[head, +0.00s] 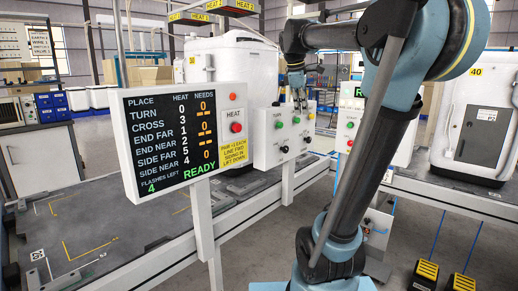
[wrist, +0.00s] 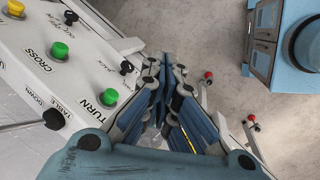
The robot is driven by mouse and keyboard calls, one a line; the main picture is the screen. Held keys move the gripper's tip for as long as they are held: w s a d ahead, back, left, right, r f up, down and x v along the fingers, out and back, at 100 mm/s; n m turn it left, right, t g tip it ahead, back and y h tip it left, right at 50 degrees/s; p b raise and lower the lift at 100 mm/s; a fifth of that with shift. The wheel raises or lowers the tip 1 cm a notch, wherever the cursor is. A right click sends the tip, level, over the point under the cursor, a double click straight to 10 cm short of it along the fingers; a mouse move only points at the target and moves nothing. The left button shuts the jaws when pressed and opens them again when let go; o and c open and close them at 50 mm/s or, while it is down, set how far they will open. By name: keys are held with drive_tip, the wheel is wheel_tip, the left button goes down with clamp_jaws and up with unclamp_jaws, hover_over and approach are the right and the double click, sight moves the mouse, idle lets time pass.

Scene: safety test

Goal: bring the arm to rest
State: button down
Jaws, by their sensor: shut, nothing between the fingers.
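My arm reaches out from the right and over the white control panel (head: 262,152). My gripper (head: 300,102) hangs in front of this panel's upper part in the head view. In the wrist view my gripper (wrist: 164,64) is shut and empty, its blue-padded fingers together. It is to the right of the green TURN button (wrist: 109,97) and the panel's edge. Whether the fingers touch the panel in the head view I cannot tell. The wrist view shows a gap beside the panel.
A display board (head: 185,150) reads READY, with a red HEAT button (head: 236,127) beside it. The green CROSS button (wrist: 59,50) and black knobs are on the panel. A white machine (head: 480,125) stands right. Yellow pedals (head: 424,275) are on the floor. A dark bench (head: 110,225) extends left.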

drive_tip(key=s+f+m+y, duration=0.1)
drive_tip(key=s+f+m, duration=0.6)
drive_tip(key=s+f, duration=0.6)
drive_tip(key=s+f+m+y, duration=0.1)
drive_tip(key=s+f+m, duration=0.6)
drive_tip(key=f, duration=1.4)
drive_tip(key=s, duration=0.5)
drive_tip(key=shift+s+a+g, duration=0.15)
drive_tip(key=shift+s+g, duration=0.15)
drive_tip(key=shift+s, duration=0.05)
drive_tip(key=shift+w+f, duration=0.1)
drive_tip(key=shift+w+f, duration=0.15)
drive_tip(key=shift+w, duration=0.2)
